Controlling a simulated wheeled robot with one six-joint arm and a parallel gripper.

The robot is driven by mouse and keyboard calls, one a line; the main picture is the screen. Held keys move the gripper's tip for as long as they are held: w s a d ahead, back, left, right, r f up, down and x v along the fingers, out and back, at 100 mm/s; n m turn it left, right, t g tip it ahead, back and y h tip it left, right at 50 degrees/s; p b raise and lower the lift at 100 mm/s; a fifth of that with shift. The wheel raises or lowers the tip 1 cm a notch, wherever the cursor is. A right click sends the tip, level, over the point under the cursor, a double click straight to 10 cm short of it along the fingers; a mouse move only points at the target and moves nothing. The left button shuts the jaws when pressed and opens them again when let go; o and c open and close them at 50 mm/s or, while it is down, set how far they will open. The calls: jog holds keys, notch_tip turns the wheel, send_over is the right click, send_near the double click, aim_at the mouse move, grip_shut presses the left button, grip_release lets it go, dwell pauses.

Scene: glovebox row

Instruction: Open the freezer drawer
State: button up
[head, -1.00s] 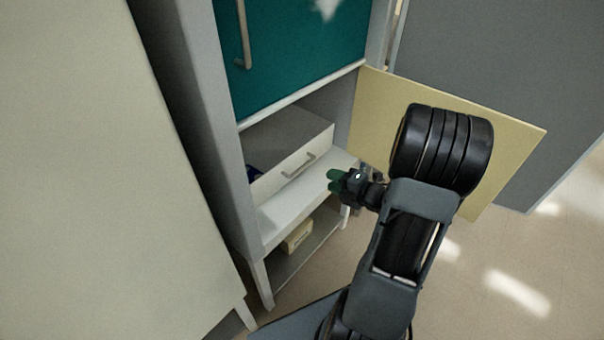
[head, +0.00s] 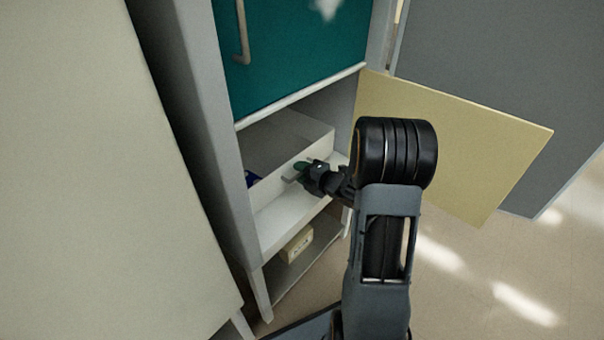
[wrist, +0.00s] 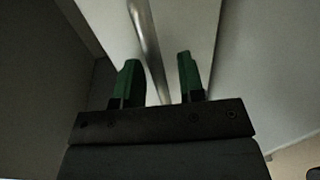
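The freezer drawer (head: 314,156) has a plain white front and sits in the cabinet's open lower compartment. Its bar handle (head: 290,178) is mostly hidden behind my gripper in the head view. My gripper (head: 299,169) is at the handle, in front of the drawer face. In the wrist view, my gripper (wrist: 158,60) is open, with green fingers on either side of the metal handle (wrist: 149,45). The handle runs down between the fingers, closer to the left one, with a visible gap to the right one. The drawer front (wrist: 190,25) lies behind it.
A pale yellow door (head: 460,140) stands swung open at the right. A closed teal door (head: 290,50) with a handle is above. A blue item (head: 251,178) sits left of the drawer. A cream box (head: 297,243) rests on the lower shelf (head: 283,278).

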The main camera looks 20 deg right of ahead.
jog(key=shift+c, duration=0.5)
grip_shut()
